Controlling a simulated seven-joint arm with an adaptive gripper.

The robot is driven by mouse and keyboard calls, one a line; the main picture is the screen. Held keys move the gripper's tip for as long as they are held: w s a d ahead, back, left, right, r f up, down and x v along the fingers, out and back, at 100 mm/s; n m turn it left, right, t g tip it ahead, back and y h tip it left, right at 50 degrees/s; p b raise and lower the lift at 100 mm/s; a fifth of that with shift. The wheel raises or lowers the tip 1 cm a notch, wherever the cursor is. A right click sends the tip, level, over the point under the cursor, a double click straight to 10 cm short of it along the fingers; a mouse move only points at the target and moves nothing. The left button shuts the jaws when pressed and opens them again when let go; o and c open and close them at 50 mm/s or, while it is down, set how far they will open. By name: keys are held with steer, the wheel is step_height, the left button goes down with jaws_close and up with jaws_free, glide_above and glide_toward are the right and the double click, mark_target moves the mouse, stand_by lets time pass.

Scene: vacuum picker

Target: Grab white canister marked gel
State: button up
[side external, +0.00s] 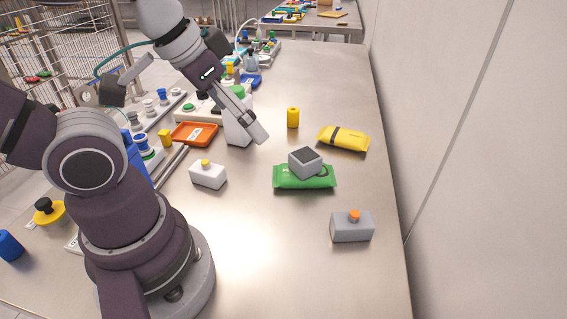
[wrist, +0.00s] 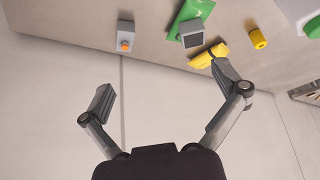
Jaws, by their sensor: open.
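A white canister (side external: 236,132) with a green cap stands on the metal table in the side external view, partly hidden behind my gripper. In the wrist view a white body with a green cap, likely the same canister (wrist: 296,8), is cut off at the upper right corner. I cannot read any gel marking on it. My gripper (side external: 256,130) is tilted down toward the right in the side external view, in front of the canister in the picture. In the wrist view my gripper (wrist: 165,88) has its fingers wide apart with nothing between them. I cannot tell whether it touches the canister.
An orange tray (side external: 193,134) and a white box with a yellow button (side external: 208,175) lie left of the canister. A yellow cylinder (side external: 293,118), yellow pouch (side external: 344,138), green pouch (side external: 305,181) bearing a grey block, and grey box (side external: 352,228) are right. A wall borders the table's right side.

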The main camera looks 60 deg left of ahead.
steer(key=w+a+f+n+g+y, duration=0.1)
steer(key=w+a+n, duration=0.3)
steer(key=a, duration=0.9)
steer(key=w+a+f+n+g+y, duration=0.1)
steer(key=w+a+n+y, duration=0.3)
steer(key=a, duration=0.8)
steer(key=w+a+f+h, duration=0.1)
steer(key=w+f, duration=0.1)
steer(key=f, duration=0.3)
steer(key=w+a+f+m+h, duration=0.1)
steer(key=w+f, duration=0.1)
steer(key=f, duration=0.3)
steer(key=shift+a+h, duration=0.3)
steer(key=shift+a, duration=0.05)
steer(key=shift+w, duration=0.1)
steer(key=c, duration=1.3)
steer(key=shift+r, duration=0.15)
